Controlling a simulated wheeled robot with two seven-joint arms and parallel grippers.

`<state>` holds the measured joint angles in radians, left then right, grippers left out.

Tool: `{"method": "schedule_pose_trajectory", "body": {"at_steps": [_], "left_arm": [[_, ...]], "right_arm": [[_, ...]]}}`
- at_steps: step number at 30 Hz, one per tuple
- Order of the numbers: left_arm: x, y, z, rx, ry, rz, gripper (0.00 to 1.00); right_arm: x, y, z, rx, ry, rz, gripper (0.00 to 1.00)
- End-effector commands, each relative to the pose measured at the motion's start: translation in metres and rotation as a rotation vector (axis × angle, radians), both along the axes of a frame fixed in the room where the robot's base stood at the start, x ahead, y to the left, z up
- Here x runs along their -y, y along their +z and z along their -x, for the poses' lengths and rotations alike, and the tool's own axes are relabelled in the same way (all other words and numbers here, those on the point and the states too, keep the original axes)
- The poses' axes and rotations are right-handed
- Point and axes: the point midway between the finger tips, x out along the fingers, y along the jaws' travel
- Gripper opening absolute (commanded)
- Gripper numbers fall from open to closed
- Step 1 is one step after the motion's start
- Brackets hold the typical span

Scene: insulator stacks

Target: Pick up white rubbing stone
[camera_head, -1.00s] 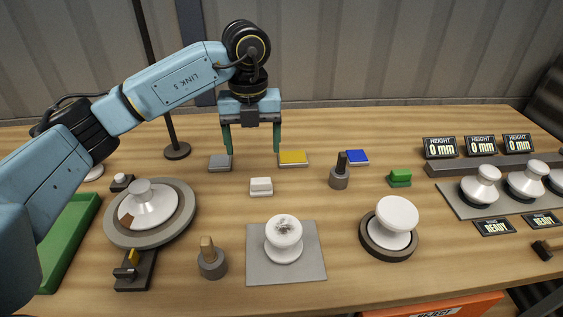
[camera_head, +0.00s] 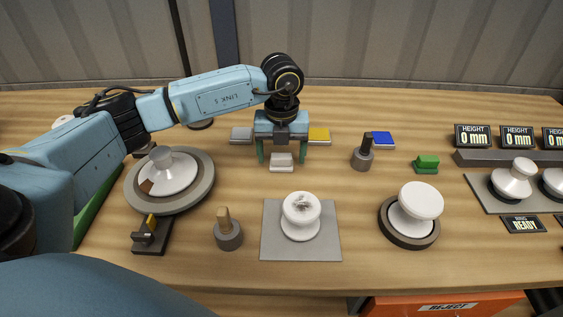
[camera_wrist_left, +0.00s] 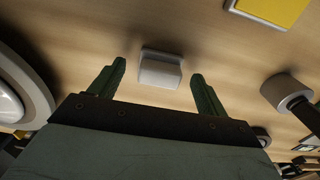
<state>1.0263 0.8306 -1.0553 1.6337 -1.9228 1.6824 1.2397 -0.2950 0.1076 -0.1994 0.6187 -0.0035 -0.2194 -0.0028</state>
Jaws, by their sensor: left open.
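The white rubbing stone (camera_head: 281,162) is a small white block lying on the wooden table, behind the grey mat. My left gripper (camera_head: 281,160) is above it with its fingers spread, one to each side of the stone in the picture. In the left wrist view the stone (camera_wrist_left: 160,69) shows between and just beyond the two fingertips of the open gripper (camera_wrist_left: 158,75). The jaws hold nothing. I cannot tell the exact height of the fingertips over the table. My right gripper is not in view.
Grey (camera_head: 241,135), yellow (camera_head: 319,136) and blue (camera_head: 382,139) pads lie behind the stone. A white insulator (camera_head: 301,214) stands on a grey mat (camera_head: 272,250) in front. A dark brush-like tool (camera_head: 363,158) and a green block (camera_head: 426,164) are to the right.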

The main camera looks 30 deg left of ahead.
Motion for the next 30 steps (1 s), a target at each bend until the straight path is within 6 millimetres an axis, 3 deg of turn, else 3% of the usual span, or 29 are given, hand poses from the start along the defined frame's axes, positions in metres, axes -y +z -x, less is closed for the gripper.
{"method": "schedule_pose_trajectory", "body": {"at_steps": [3,11,23,30], "left_arm": [[0.0001,-0.0117,0.0002,0.001,0.000,0.001,0.76],[-0.0001,-0.0136,0.0001,0.001,-0.001,0.000,0.76],[0.0000,-0.0132,0.0002,0.001,-0.001,0.000,0.24],[0.0000,-0.0109,-0.0003,0.003,0.000,0.001,0.24]], "right_arm": [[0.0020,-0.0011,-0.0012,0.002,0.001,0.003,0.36],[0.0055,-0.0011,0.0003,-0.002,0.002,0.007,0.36],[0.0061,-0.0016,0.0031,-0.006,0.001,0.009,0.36],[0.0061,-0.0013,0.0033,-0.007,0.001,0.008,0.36]]}}
